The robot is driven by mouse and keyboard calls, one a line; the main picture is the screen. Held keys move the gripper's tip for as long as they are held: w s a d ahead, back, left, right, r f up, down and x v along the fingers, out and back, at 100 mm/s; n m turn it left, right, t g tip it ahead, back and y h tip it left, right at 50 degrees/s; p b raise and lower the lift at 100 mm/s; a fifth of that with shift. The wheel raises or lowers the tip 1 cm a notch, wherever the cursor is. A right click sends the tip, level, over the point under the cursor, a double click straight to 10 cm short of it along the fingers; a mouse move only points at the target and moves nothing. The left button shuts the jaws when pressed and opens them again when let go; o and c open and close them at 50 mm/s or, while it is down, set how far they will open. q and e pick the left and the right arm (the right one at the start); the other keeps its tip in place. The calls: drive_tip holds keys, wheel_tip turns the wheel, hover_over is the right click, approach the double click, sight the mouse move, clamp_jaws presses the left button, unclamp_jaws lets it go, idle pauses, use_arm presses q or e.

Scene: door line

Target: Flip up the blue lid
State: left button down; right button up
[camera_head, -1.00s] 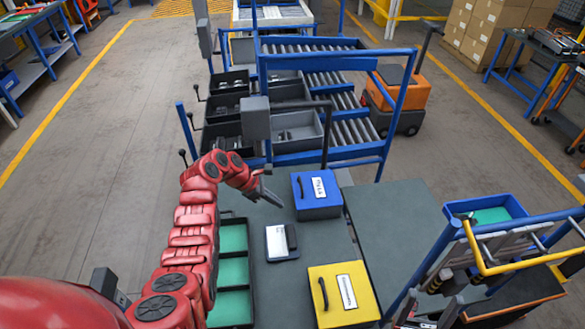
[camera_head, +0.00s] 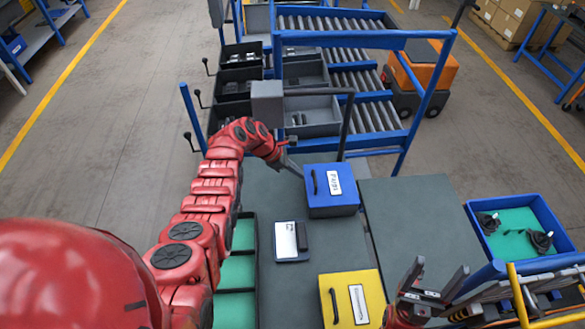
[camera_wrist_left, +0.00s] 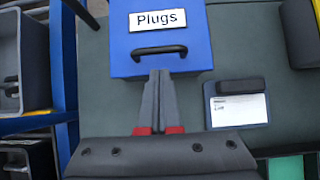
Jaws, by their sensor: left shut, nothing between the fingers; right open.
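The blue box with its shut blue lid (camera_head: 345,200) stands at the back of the grey table. The lid has a black bar handle (camera_head: 313,182) on its left side and a white label, which reads "Plugs" in the left wrist view (camera_wrist_left: 157,19). My left gripper (camera_head: 299,174) is shut and empty, just left of the handle. In the left wrist view its fingertips (camera_wrist_left: 160,73) point at the lid's handle edge, just short of the handle (camera_wrist_left: 159,51); contact cannot be told. My right gripper (camera_head: 438,270) is open and empty at the lower right.
A yellow-lidded box (camera_head: 370,300) stands in front of the blue one. A card with a black block (camera_head: 291,240) lies between the green-lined trays (camera_head: 249,235) and the boxes. A blue bin (camera_head: 478,232) with black parts is at the right. A roller conveyor stands behind.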

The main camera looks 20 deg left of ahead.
sight(307, 179)
use_arm(q)
drive_tip(key=b+x, duration=0.4)
drive_tip(key=x, duration=0.1)
drive_tip(key=shift+r, duration=0.1)
